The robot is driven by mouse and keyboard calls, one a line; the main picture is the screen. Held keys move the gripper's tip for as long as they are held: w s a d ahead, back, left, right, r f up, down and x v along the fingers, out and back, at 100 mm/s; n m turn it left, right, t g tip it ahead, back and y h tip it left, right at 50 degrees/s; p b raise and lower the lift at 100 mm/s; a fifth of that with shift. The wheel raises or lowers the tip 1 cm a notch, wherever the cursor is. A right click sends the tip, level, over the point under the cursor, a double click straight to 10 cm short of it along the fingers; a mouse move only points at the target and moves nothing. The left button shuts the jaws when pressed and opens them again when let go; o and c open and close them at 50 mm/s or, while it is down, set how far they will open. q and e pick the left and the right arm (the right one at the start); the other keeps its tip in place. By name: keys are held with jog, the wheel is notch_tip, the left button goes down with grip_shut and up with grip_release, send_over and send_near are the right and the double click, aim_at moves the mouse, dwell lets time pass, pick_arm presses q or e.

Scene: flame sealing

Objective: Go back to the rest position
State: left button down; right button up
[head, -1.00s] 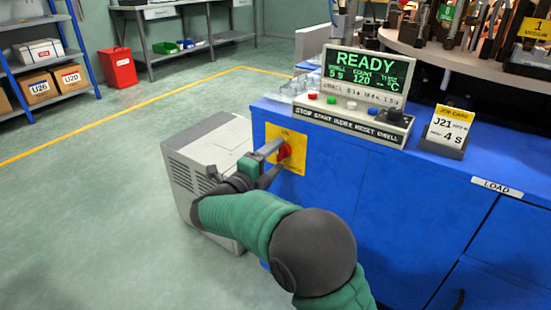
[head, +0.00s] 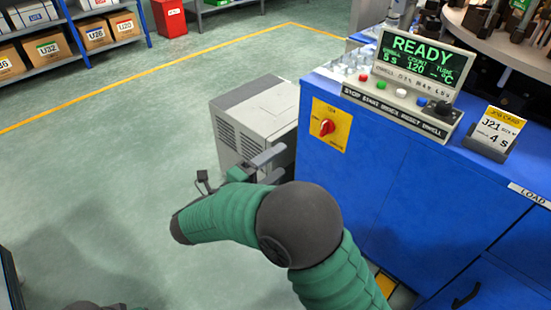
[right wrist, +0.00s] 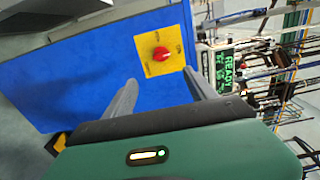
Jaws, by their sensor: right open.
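My right gripper (head: 268,165) is open and empty in the head view, in front of the grey box and left of the blue cabinet (head: 370,190). In the right wrist view its two fingers (right wrist: 165,92) stand apart with nothing between them. The red rotary switch (head: 326,127) on its yellow plate (head: 345,130) is on the blue cabinet's front and apart from the fingers. The red switch also shows beyond the fingertips in the right wrist view (right wrist: 160,54). My left gripper is not clearly seen in the head view.
The control panel with the READY display (head: 420,55) sits on the cabinet, with a job card (head: 495,130) to its right. A grey box-shaped unit (head: 255,115) stands on the floor beside the cabinet. Shelves with cartons (head: 45,48) are at the back left. The floor at left is clear.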

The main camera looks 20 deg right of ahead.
jog(key=shift+w, duration=0.15)
jog(key=w+a+f+n+t+y+p, duration=0.1)
jog(key=w+a+n+t+y+p, duration=0.2)
jog(key=w+n+t+y, duration=0.8)
jog(key=s+d+f+n+g+y+p, duration=0.1)
jog(key=s+f+n+g+y, duration=0.1)
jog(key=s+f+n+g, duration=0.45)
jog(key=s+f+n+g+y, duration=0.2)
jog(key=s+n+g, duration=0.35)
jog(key=s, duration=0.75)
jog(key=s+d+f+n+g+y+p, duration=0.1)
jog(key=s+f+n+g+y, duration=0.15)
jog(key=s+f+n, duration=0.5)
notch_tip(320, 180, up, 41)
jog(key=s+n+p, duration=0.1)
jog(key=s+p, duration=0.1)
jog(key=p, duration=3.6)
jog(key=shift+f+g+h, duration=0.2)
jog(key=shift+g+h, duration=0.15)
jog(key=shift+h, duration=0.1)
